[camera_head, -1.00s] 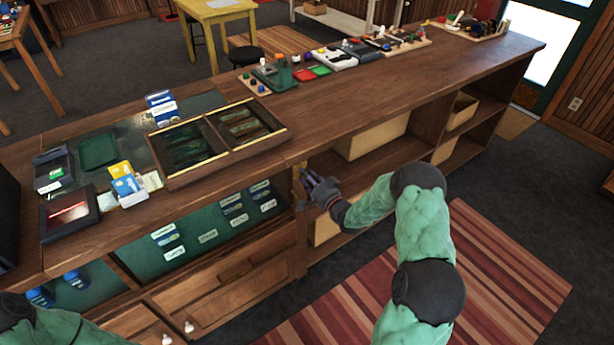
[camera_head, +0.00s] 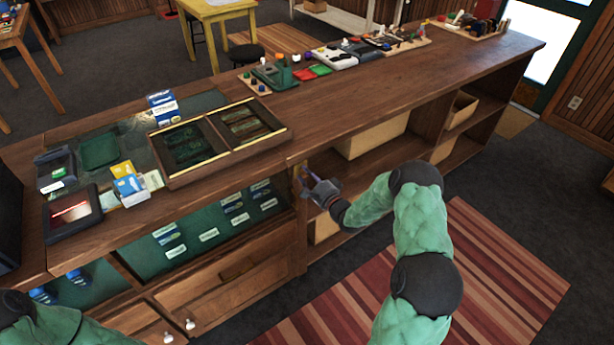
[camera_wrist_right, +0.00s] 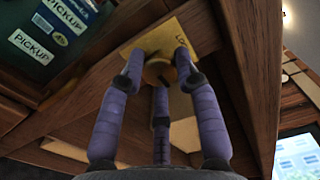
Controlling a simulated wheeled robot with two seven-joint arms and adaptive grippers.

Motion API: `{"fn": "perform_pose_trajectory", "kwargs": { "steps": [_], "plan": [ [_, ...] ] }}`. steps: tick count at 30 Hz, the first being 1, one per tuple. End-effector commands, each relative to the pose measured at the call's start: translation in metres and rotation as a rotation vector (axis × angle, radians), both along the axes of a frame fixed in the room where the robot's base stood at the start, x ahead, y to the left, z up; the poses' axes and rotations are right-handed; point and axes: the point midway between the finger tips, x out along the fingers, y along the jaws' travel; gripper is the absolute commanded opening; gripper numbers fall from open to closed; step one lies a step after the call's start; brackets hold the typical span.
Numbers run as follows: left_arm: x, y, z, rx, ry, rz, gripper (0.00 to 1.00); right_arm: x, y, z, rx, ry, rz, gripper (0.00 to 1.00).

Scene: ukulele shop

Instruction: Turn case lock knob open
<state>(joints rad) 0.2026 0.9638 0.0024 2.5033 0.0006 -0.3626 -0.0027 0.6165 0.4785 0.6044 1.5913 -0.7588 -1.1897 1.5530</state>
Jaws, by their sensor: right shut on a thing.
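The case lock knob (camera_wrist_right: 158,71) is a small round brass knob on a brass plate (camera_wrist_right: 166,40) with dark lettering, fixed to a wooden upright of the counter. My left gripper is out of view.
Open shelves with boxes (camera_head: 372,137) lie right of the knob. Glass-fronted cabinet compartments with "PICKUP" labels (camera_wrist_right: 31,46) lie left.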

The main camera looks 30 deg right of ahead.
Motion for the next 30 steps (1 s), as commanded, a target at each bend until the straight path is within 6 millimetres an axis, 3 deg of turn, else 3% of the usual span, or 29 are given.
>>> {"fn": "perform_pose_trajectory", "kwargs": {
  "steps": [1, 8, 9, 11, 12, 23, 30],
  "plan": [
    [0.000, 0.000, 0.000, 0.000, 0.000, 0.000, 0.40, 0.002, -0.009, 0.007, -0.006, -0.014, -0.016, 0.00],
    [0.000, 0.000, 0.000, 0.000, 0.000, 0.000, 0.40, 0.002, -0.009, 0.007, -0.007, -0.014, -0.016, 0.00],
    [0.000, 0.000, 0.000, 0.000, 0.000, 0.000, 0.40, 0.002, -0.009, 0.007, -0.007, -0.014, -0.016, 0.35],
    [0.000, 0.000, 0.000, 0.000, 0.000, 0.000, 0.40, 0.002, -0.009, 0.007, -0.007, -0.013, -0.016, 0.52],
    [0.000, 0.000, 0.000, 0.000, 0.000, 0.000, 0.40, 0.002, -0.009, 0.006, -0.006, -0.013, -0.015, 0.56],
    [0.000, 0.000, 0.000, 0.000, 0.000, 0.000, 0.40, 0.000, -0.004, 0.002, -0.002, -0.004, -0.007, 0.56],
    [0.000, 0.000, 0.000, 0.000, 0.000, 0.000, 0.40, -0.025, -0.006, 0.001, -0.001, -0.001, -0.008, 0.56]
  ]
}}
